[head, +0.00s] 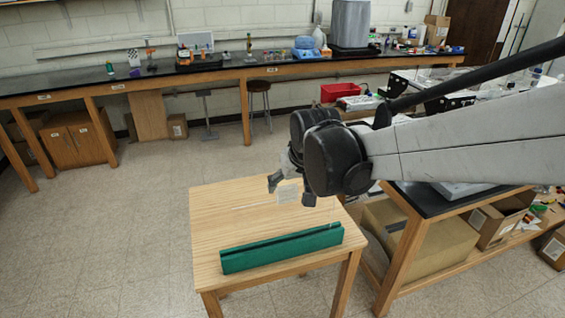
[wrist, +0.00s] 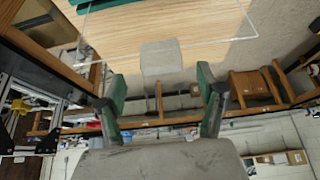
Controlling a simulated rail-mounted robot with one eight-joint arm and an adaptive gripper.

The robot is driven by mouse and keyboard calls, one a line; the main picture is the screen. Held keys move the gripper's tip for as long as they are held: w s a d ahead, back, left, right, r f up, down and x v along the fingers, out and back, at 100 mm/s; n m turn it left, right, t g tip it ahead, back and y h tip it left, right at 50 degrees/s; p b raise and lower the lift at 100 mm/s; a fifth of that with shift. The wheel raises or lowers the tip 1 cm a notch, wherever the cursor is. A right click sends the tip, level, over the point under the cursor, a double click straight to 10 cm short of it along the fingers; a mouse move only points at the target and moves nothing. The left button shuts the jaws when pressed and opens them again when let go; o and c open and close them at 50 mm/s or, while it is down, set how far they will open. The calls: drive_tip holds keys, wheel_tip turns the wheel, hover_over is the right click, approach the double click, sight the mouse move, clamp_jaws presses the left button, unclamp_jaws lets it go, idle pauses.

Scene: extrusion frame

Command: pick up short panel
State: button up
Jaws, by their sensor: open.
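The short panel looks like a clear sheet with thin pale edges (wrist: 215,42), over the wooden table in the wrist view. A pale grey patch (wrist: 160,58) shows at its near edge. In the head view the patch (head: 287,194) is on the far part of the table, and a thin pale line beside it seems to be a panel edge. My gripper (head: 292,191) is open over the far part of the table. In the wrist view its two green-faced fingers (wrist: 162,92) are spread wide, with the patch just beyond and between them. Contact cannot be told.
A long green bar with a groove (head: 282,248) lies across the front of the small wooden table (head: 215,215). A dark-topped workbench (head: 440,205) stands close on the right. A long bench with lab items runs along the back wall. Open floor lies left of the table.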

sight(288, 188)
drive_tip(key=shift+p+x, duration=0.4)
drive_tip(key=shift+x, duration=2.15)
drive_tip(key=shift+s, duration=0.15)
clamp_jaws()
